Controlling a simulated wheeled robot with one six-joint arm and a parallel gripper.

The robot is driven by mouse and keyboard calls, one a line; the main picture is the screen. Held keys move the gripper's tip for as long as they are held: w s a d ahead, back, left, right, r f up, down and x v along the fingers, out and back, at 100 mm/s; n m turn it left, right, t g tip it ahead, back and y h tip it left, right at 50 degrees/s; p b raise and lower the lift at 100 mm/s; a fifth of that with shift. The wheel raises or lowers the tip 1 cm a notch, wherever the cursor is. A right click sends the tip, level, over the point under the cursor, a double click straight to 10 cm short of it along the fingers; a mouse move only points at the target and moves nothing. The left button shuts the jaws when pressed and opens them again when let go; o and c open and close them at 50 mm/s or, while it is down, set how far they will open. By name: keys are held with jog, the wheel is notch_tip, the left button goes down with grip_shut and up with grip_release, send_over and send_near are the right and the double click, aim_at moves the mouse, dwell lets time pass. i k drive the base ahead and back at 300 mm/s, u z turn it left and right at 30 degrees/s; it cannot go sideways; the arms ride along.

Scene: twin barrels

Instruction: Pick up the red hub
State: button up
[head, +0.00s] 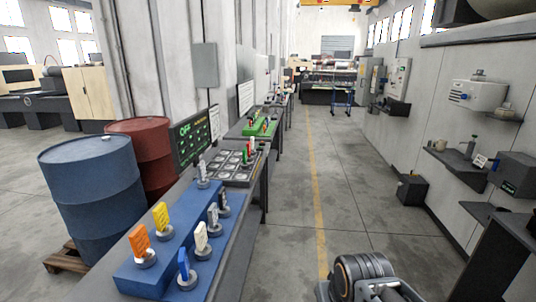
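A small red piece (246,157) stands by the dark tray on the bench; it may be the red hub, but it is too small to be sure. The blue block (140,277) nearer to me bears several upright tags on grey round bases, among them an orange tag (139,241), a yellow tag (161,217), a white tag (201,237) and a blue tag (184,263). My arm shows at the bottom right, over the floor and apart from the bench. My gripper's fingertips are not visible.
The dark tray (222,176) with round recesses and a green block (253,131) lie farther along the bench. A blue barrel (90,190) and a red barrel (150,150) stand left of it. The aisle floor (345,185) is clear; shelves and boxes line the right wall.

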aim_at(250, 159)
jog(key=z, duration=0.55)
jog(key=i, duration=2.9)
jog(key=u, duration=1.55)
jog(key=i, duration=0.85)
jog(key=u, duration=0.8)
